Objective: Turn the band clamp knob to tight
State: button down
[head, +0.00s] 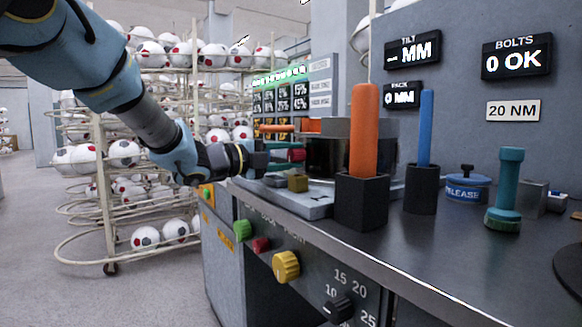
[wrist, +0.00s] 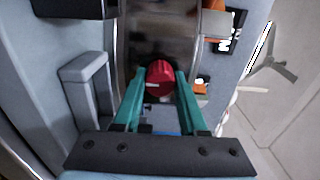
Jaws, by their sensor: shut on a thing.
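The band clamp knob (wrist: 159,77) is red and ribbed with a pale line on its face. In the wrist view it sits between the tips of my gripper's two green fingers (wrist: 160,85), which are shut on it from both sides. In the head view the knob (head: 296,155) shows at the end of my gripper (head: 285,156), in front of the dark cylindrical band (head: 336,155). The far side of the knob is hidden. I cannot read a tight mark.
A black holder with an orange-handled tool (head: 364,130) stands close to the right of the clamp, with a blue-handled tool (head: 425,130) beyond. A yellow block (head: 298,183) sits just below the knob. A yellow knob (head: 286,266) is on the bench front. Ball racks stand behind my arm.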

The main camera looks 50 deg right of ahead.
dwell(0.3)
jog(key=shift+c, duration=2.2)
grip_release()
jog(key=shift+a, duration=0.1)
jog(key=v, duration=1)
jog(key=shift+w+a+b, duration=0.15)
jog(key=shift+a+b, duration=0.15)
